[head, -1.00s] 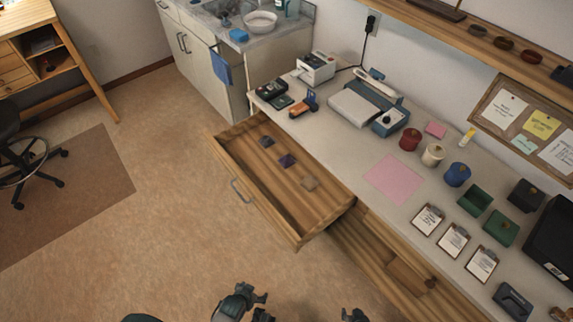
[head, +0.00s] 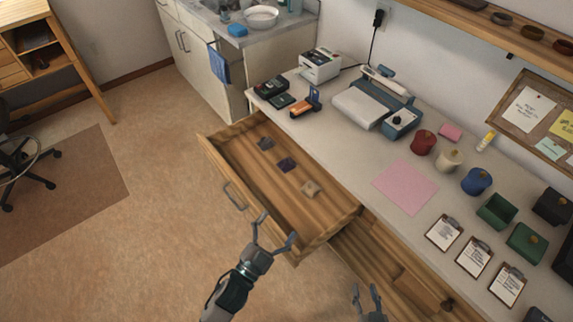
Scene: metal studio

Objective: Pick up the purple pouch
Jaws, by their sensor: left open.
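The small dark purple pouch (head: 286,164) lies flat in the open wooden drawer (head: 225,160), in the middle of a row of three. A grey-blue pouch (head: 266,143) lies beyond it and a tan pouch (head: 311,188) lies nearer. My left gripper (head: 277,228) is open and empty, over the drawer's near front corner, below the tan pouch in the picture and well apart from the purple one. My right gripper (head: 366,289) is at the bottom edge, in front of the lower cabinet; its jaw state is unclear.
The drawer walls and front handle (head: 234,195) border the pouches. The counter above holds a pink sheet (head: 406,187), lidded jars, clipboards (head: 444,233) and a scale-like device (head: 367,104).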

